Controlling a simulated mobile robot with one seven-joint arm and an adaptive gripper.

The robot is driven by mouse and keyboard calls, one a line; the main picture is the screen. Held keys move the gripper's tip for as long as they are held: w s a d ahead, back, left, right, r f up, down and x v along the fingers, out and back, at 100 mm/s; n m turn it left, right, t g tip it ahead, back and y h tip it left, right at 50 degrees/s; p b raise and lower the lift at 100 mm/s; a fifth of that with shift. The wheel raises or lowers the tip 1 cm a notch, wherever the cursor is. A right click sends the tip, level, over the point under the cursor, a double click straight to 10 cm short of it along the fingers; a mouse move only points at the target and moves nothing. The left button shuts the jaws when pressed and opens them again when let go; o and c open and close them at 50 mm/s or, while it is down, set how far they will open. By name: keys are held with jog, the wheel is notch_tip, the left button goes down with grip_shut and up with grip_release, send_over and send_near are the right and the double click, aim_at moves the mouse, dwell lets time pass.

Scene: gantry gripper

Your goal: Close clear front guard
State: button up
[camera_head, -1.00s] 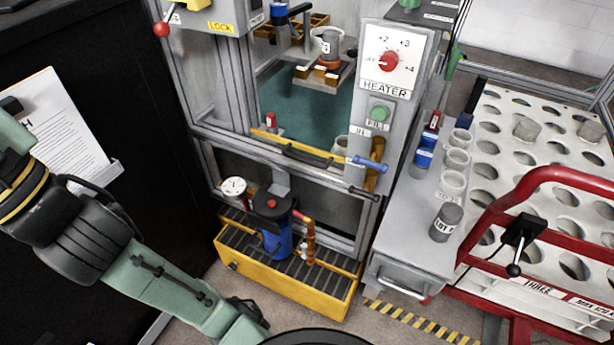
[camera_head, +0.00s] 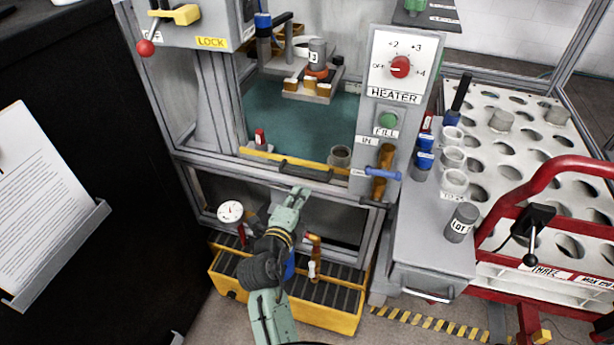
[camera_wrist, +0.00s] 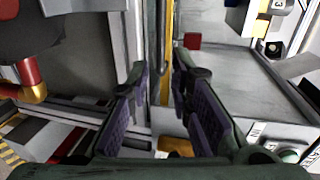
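The machine's front opening has a yellow edge bar (camera_head: 262,156) along its bottom, with a dark handle (camera_head: 305,172) on it. I take this as the top edge of the clear front guard; the clear panel itself is hard to make out. The space above the bar looks open. My gripper (camera_head: 297,193) is just below and in front of the handle. In the wrist view my gripper (camera_wrist: 160,67) has its fingers apart, with the yellow bar (camera_wrist: 167,48) running up between and beyond them. I cannot tell whether either finger touches the handle.
A yellow tray (camera_head: 325,314) with a gauge (camera_head: 230,211) and a pump stands below. A blue-ended handle (camera_head: 383,173) sticks out at the right, under the heater panel (camera_head: 396,65). A grey side shelf (camera_head: 420,225) holds cups. A red-railed cart (camera_head: 500,228) is farther right.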

aim_at(311, 176)
jog(key=p+x, duration=0.3)
jog(key=x, duration=0.6)
jog(key=shift+w+d+r, duration=0.1)
jog(key=shift+w, duration=0.1)
jog(key=shift+w+d, duration=0.15)
jog(key=shift+w, duration=0.35)
jog(key=shift+c, duration=0.5)
grip_shut()
